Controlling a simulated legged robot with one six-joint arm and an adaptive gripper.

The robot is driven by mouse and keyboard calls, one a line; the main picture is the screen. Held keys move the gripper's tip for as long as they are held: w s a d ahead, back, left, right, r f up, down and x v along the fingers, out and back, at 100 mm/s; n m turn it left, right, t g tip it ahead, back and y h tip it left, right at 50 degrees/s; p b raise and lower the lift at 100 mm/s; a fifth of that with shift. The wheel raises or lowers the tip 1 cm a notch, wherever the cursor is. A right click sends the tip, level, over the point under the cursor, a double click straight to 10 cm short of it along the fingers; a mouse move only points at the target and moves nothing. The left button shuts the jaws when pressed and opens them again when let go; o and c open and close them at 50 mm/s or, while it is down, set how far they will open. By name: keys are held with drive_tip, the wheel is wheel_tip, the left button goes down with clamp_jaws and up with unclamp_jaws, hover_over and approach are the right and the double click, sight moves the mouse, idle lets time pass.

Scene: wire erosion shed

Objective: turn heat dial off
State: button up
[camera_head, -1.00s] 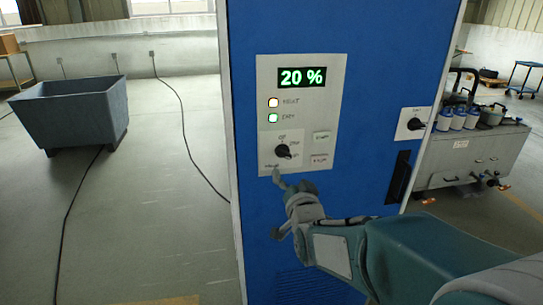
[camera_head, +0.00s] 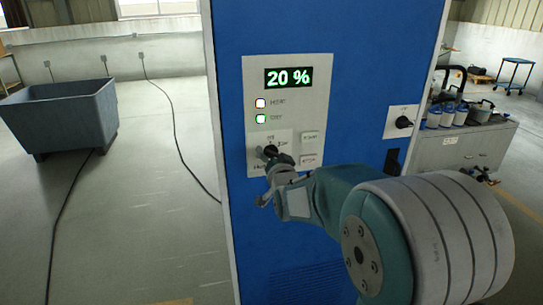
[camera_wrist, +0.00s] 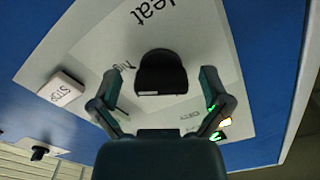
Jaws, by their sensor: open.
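The heat dial (camera_head: 271,151) is a black knob on a pale control panel (camera_head: 320,100) fixed to a blue cabinet. In the wrist view the dial (camera_wrist: 162,72) stands between my two open fingers, with a visible gap on each side. Its printed labels are partly cut off or covered there, so its setting is unclear. My gripper (camera_head: 272,172) is at the dial's lower edge in the head view and partly hides its surround.
Two buttons (camera_head: 309,138) sit right of the dial; the STOP button (camera_wrist: 60,88) shows in the wrist view. Another black switch (camera_head: 403,122) is on the cabinet's right side. A grey bin (camera_head: 60,120) and cables lie on open floor at left.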

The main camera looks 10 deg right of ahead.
drive_tip(key=shift+d, duration=0.15)
drive_tip(key=c, duration=1.2)
drive_tip(key=shift+o, duration=0.2)
drive_tip(key=shift+a, duration=0.2)
drive_tip(key=shift+f+n, duration=0.1)
drive_tip(key=shift+n, duration=0.3)
drive_tip(key=n, duration=0.4)
drive_tip(key=shift+n, duration=0.3)
drive_tip(key=n, duration=0.6)
drive_tip(key=shift+s+f, duration=0.1)
drive_tip(key=shift+f, duration=0.05)
drive_tip(key=n, duration=0.6)
drive_tip(key=shift+n, duration=0.3)
drive_tip(key=n, duration=0.5)
drive_tip(key=shift+n, duration=0.4)
